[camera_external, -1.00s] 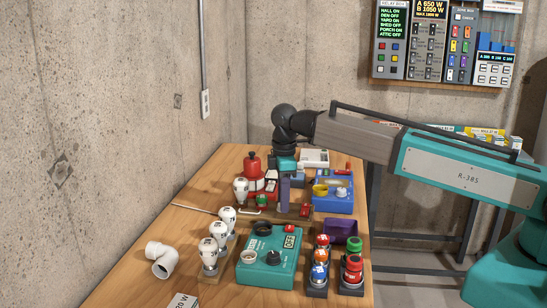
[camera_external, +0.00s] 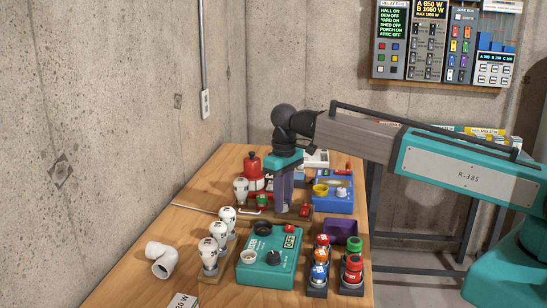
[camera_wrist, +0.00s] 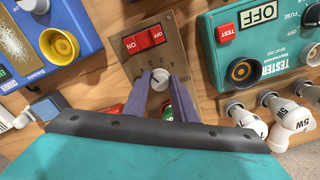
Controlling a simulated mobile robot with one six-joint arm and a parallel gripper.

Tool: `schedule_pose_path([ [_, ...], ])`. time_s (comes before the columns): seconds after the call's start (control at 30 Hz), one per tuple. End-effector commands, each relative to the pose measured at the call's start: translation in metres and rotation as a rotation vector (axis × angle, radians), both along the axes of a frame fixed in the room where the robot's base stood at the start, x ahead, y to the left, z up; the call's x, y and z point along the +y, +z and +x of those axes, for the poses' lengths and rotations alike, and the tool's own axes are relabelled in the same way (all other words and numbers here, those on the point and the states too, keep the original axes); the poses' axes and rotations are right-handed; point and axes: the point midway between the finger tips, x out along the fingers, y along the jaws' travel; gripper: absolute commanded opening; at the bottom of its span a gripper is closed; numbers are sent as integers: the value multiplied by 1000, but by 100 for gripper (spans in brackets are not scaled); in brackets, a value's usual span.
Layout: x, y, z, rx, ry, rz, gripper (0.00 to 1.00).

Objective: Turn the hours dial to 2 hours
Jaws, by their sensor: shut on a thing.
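The hours dial (camera_wrist: 160,80) is a small pale round knob on a brass-brown panel (camera_wrist: 181,56) in the wrist view. Small marks stand around it, too blurred to read surely, so I cannot tell its setting. My gripper (camera_wrist: 159,77) has its two purple fingers on either side of the dial and is shut on it. In the external view my gripper (camera_external: 286,206) points down at the panel on the bench, and its fingers hide the dial.
A red ON rocker switch (camera_wrist: 145,39) sits on the same panel. A teal tester box (camera_external: 268,258), a blue box with a yellow knob (camera_external: 333,200), white bulbs (camera_external: 219,231) and a red bottle (camera_external: 252,168) stand close around.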

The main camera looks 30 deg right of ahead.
Motion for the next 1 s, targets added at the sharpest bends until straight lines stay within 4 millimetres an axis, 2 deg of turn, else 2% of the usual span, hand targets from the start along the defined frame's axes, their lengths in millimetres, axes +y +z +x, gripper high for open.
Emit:
schedule_pose_path([
  [0.4,1,1,0,-1,-261,0,2],
  [0.97,1,1,0,-2,-309,0,2],
  [1.0,1,1,0,-2,-309,0,26],
])
